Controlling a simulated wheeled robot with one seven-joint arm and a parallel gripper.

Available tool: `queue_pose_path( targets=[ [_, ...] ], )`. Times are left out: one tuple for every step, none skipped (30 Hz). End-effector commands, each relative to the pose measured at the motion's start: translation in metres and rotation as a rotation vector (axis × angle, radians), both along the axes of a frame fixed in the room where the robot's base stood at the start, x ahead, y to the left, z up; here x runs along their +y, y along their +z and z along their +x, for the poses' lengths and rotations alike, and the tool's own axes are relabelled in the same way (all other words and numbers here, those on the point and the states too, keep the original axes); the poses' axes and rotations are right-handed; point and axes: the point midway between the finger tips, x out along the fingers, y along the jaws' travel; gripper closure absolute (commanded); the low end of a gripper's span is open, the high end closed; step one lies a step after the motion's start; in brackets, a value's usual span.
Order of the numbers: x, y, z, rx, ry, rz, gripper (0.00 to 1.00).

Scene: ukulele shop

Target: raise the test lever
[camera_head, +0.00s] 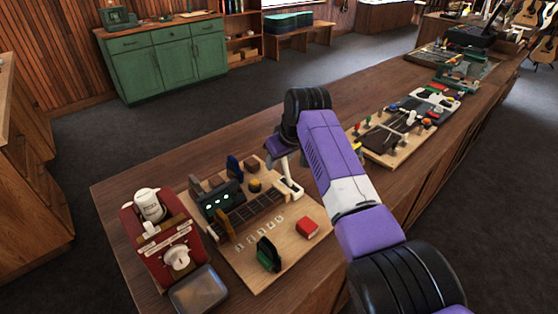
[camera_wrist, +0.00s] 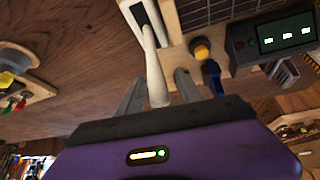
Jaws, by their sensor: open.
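The test lever (camera_wrist: 153,75) is a pale, rounded stick. It rises from a white plate with a dark slot (camera_wrist: 138,14), which also shows in the head view (camera_head: 291,189) at the right back of a wooden board (camera_head: 262,272). My gripper (camera_wrist: 158,92) is open at the lever. In the head view my gripper (camera_head: 283,160) is just above the plate, and the wrist partly hides the lever.
A red device (camera_head: 164,246) stands left. Another crowded board (camera_head: 393,140) lies right. Bare counter (camera_head: 215,150) shows behind.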

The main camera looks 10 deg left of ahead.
Motion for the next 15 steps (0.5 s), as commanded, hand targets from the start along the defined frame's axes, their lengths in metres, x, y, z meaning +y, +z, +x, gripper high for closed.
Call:
queue_pose_path(
  targets=[
    [-0.001, 0.004, -0.001, -0.001, 0.0, 0.001, 0.58],
    [-0.002, 0.007, -0.002, -0.003, 0.0, 0.001, 0.58],
    [-0.004, 0.011, -0.004, -0.003, 0.0, 0.001, 0.58],
    [-0.005, 0.015, -0.006, -0.003, -0.001, 0.002, 0.58],
    [-0.006, 0.018, -0.007, -0.003, -0.001, 0.002, 0.58],
    [-0.008, 0.023, -0.009, -0.004, -0.002, 0.002, 0.58],
    [-0.01, 0.027, -0.011, -0.003, -0.001, 0.002, 0.58],
    [-0.011, 0.031, -0.012, -0.003, -0.001, 0.002, 0.58],
    [-0.013, 0.036, -0.015, -0.003, -0.001, 0.002, 0.58],
    [-0.014, 0.039, -0.016, -0.002, -0.001, 0.001, 0.58],
    [-0.015, 0.043, -0.018, -0.002, 0.0, 0.001, 0.58],
    [-0.016, 0.048, -0.02, -0.003, -0.001, 0.002, 0.58],
    [-0.017, 0.051, -0.021, -0.002, -0.001, 0.001, 0.58],
    [-0.018, 0.054, -0.022, -0.002, -0.001, 0.001, 0.58],
    [-0.019, 0.057, -0.024, 0.0, -0.001, 0.001, 0.58]
  ],
)
